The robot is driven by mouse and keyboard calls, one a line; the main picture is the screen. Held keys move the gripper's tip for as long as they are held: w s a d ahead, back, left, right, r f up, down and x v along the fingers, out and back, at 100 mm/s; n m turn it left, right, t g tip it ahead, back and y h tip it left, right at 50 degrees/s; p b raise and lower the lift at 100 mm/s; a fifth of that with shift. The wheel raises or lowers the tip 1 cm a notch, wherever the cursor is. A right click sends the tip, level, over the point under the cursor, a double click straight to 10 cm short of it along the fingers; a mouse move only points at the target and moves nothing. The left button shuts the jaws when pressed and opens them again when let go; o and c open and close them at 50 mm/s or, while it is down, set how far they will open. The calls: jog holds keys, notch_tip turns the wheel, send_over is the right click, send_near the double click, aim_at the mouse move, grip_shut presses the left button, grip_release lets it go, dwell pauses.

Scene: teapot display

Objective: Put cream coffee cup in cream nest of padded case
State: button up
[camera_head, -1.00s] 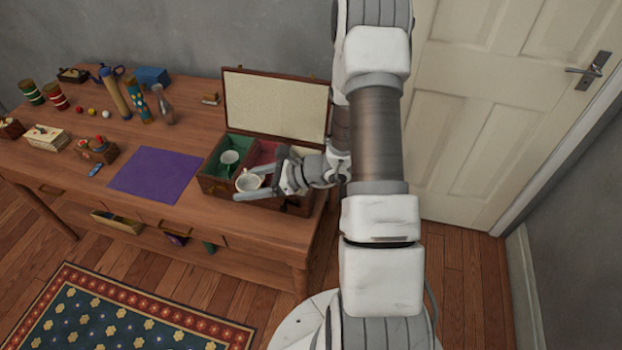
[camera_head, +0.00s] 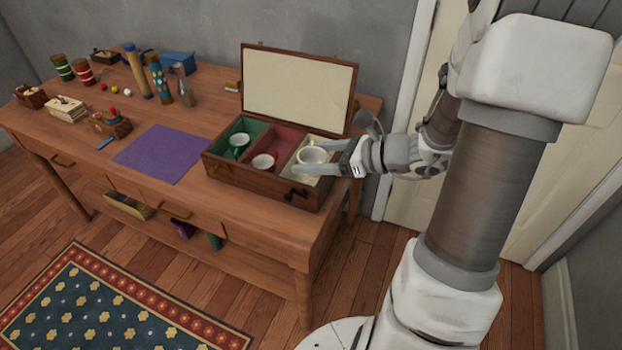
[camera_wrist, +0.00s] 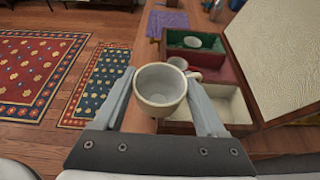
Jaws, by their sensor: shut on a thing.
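The cream coffee cup (camera_head: 312,156) is held upright between the fingers of my gripper (camera_head: 308,160). In the wrist view the cup (camera_wrist: 160,90) sits between both fingers (camera_wrist: 163,95), with its open rim up. In the head view it overlaps the cream nest (camera_head: 318,176) at the right end of the open padded case (camera_head: 255,183). Its exact height above the nest is hard to tell. The cream nest (camera_wrist: 228,103) also shows in the wrist view, to the right of the cup, and looks empty.
A cup (camera_head: 239,141) sits in the green nest and another cup (camera_head: 263,162) in the red nest. The case's raised lid (camera_head: 297,90) stands behind. A purple mat (camera_head: 160,153) lies left of the case, with bare table around it. Bottles and toys stand farther left.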

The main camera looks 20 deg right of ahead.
jog(key=w+d+f+b, duration=0.1)
jog(key=w+f, duration=0.1)
jog(key=w, duration=0.1)
jog(key=w+d+f, duration=0.1)
jog(key=w+f, duration=0.1)
jog(key=w, duration=0.2)
jog(key=w+d+f+b, duration=0.1)
jog(key=w+d+f, duration=0.1)
jog(key=w+f, duration=0.1)
jog(key=shift+w+f+b, duration=0.1)
jog(key=shift+w+b, duration=0.2)
jog(key=shift+w, duration=0.1)
jog(key=shift+f+b, duration=0.7)
jog(key=shift+f, duration=1.2)
